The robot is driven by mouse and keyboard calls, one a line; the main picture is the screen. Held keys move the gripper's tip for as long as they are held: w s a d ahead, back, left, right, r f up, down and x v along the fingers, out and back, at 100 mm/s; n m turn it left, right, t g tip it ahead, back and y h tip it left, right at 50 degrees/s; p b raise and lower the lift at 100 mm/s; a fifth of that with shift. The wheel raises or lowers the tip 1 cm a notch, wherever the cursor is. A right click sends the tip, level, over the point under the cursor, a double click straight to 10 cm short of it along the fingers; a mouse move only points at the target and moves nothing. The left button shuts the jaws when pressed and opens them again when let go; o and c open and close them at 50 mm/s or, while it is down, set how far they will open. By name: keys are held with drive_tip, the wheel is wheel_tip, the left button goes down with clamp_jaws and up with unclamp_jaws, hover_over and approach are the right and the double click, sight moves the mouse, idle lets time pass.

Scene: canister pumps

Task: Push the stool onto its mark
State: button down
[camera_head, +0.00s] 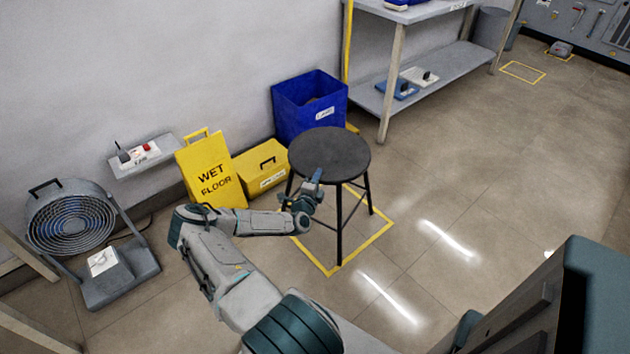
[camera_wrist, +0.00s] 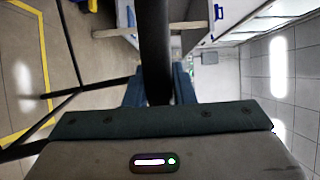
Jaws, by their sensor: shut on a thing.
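The stool (camera_head: 330,155) has a round dark seat on thin black legs and stands upright. Its mark is a yellow square outline (camera_head: 372,239) on the floor under it. In the head view the near foot is just inside the mark's near corner and the right foot is inside the right side. The feet behind my arm are hidden. Other legs and the yellow line show at left.
A yellow toolbox (camera_head: 262,168), a wet floor sign (camera_head: 210,170) and a blue bin (camera_head: 308,105) stand behind and left of the stool. A fan (camera_head: 72,225) is far left, a grey shelf bench (camera_head: 440,75) behind. Floor on the right (camera_head: 480,170) is clear.

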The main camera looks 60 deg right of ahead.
sight(325, 174)
drive_tip(key=shift+s+d, duration=0.3)
drive_tip(key=shift+d, duration=0.65)
drive_tip(key=shift+s+d, duration=0.25)
drive_tip(key=shift+d, duration=0.65)
drive_tip(key=shift+c, duration=1)
unclamp_jaws()
drive_tip(key=shift+w, duration=0.1)
drive_tip(key=shift+a, duration=0.15)
drive_tip(key=shift+p+v, duration=0.85)
drive_tip(key=shift+v, duration=0.45)
drive_tip(key=shift+p+v, duration=1.2)
drive_tip(key=shift+v, duration=1.45)
